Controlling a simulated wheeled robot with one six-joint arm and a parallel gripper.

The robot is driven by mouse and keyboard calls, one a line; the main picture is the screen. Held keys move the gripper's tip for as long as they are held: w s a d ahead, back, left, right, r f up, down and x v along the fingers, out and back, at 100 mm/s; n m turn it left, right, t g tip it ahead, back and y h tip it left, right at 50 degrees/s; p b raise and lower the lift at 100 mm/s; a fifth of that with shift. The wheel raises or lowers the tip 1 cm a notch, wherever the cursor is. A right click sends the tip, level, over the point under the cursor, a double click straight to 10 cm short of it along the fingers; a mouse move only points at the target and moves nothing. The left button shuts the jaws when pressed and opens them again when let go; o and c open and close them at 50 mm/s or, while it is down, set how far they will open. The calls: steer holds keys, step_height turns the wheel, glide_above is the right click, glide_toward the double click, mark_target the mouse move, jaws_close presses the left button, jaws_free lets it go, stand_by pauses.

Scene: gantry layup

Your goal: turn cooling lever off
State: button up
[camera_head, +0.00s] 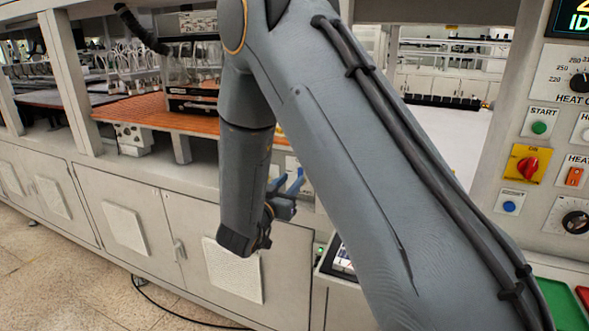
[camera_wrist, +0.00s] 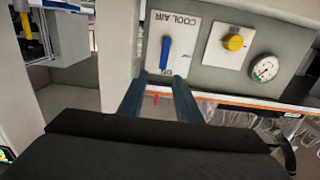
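The cooling lever is a blue handle (camera_wrist: 165,52) on a white plate (camera_wrist: 185,46) marked COOL AIR in the wrist view. It stands nearly upright in that picture, with a small label at its lower end that is hard to read. My gripper (camera_wrist: 158,82) is open, its two dark blue fingers apart and empty. The fingertips point at the plate, one on each side of the lever's lower end; contact cannot be told.
In the wrist view a yellow knob (camera_wrist: 233,42) and a round gauge (camera_wrist: 264,68) sit right of the lever. In the head view a control panel with a red switch (camera_head: 528,164) stands at the right. An orange bed (camera_head: 160,113) lies behind the frame posts.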

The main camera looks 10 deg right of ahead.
mark_target(300, 169)
steer(key=shift+a+p+x, duration=0.25)
steer(key=shift+p+x, duration=0.8)
steer(key=shift+x, duration=2.15)
steer(key=shift+w, duration=0.2)
steer(key=shift+d, duration=0.1)
jaws_close()
